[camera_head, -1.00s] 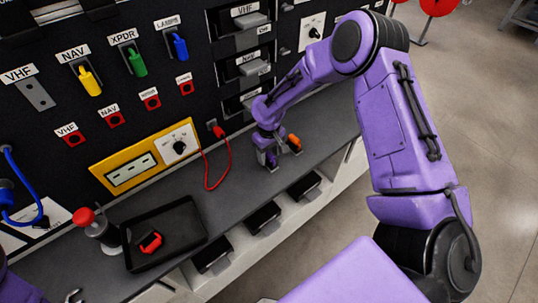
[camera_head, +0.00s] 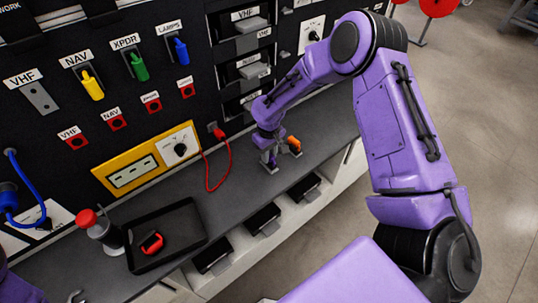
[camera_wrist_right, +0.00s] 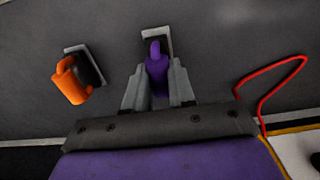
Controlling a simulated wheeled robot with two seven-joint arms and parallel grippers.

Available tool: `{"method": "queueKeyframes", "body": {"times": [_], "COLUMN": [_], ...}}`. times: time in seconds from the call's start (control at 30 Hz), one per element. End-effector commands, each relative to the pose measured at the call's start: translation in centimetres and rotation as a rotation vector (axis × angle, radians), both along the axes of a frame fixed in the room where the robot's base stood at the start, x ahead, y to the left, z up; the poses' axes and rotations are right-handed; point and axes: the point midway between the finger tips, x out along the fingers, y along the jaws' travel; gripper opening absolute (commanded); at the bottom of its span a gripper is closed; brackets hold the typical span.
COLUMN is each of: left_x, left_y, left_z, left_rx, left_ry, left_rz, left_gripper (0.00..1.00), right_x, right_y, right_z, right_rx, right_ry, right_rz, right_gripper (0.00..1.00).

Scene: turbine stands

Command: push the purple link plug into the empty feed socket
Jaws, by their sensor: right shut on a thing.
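The purple link plug (camera_wrist_right: 156,68) stands at a small grey plate (camera_wrist_right: 155,36) on the bench in the right wrist view. My right gripper (camera_head: 269,161) is low over the bench and shut on the plug; in the wrist view its fingers (camera_wrist_right: 157,88) lie on both sides of it. Whether the plug is seated in that plate is hard to tell.
An orange plug (camera_wrist_right: 70,82) stands in its own plate just beside the purple one. A red cable (camera_head: 228,165) loops onto the bench. A black tray (camera_head: 185,225) with a red item and a red-topped bottle (camera_head: 98,227) stand left. The panel rises behind the bench.

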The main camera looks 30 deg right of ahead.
Motion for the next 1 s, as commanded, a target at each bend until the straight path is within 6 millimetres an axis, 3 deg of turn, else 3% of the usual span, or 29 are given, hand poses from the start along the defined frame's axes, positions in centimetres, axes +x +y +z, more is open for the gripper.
{"method": "queueKeyframes", "body": {"times": [0.33, 0.63, 0.9, 1.0], "left_x": [0.0, 0.0, 0.0, 0.0], "left_y": [0.0, 0.0, 0.0, 0.0], "left_z": [0.5, 2.5, 2.3, 1.7], "left_rx": [0.000, 0.000, 0.000, 0.000], "left_ry": [0.000, 0.000, 0.000, 0.000], "left_rz": [0.000, 0.000, 0.000, 0.000], "left_gripper": [0.54, 0.54, 0.54, 0.54], "right_x": [0.0, 0.0, 0.0, 0.1], "right_y": [0.0, 0.0, 0.0, 1.0], "right_z": [0.4, 2.2, 2.0, 2.5], "right_rx": [0.000, -0.002, -0.001, 0.005], "right_ry": [0.000, 0.001, 0.000, -0.004], "right_rz": [0.001, 0.003, 0.002, -0.002], "right_gripper": [0.00, 0.00, 0.00, 0.00]}}
